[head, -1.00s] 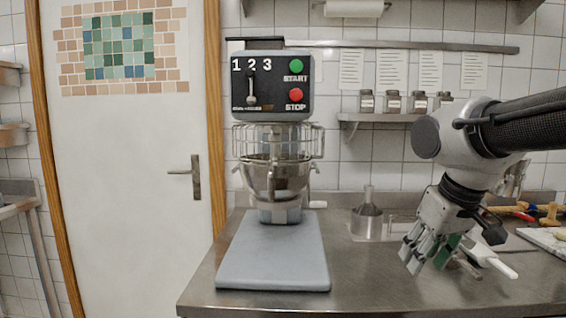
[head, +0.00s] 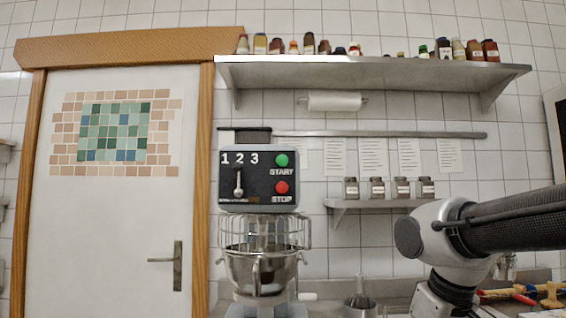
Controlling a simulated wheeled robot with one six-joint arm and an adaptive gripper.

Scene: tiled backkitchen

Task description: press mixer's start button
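The mixer (head: 227,192) stands on the counter left of the middle in the head view. Its black front panel carries a green round button (head: 281,160) labelled START, with a red button (head: 281,187) labelled STOP below it. A speed lever (head: 239,184) sits under the numbers 1 2 3, near the 2. The mixer's metal bowl (head: 262,273) hangs under a wire guard (head: 264,232). My arm comes in from the right, well apart from the mixer. My gripper is below the bottom edge of the picture.
A small shelf (head: 385,203) with several jars is on the wall right of the mixer. A long upper shelf (head: 380,74) holds more jars. Space before the panel is clear.

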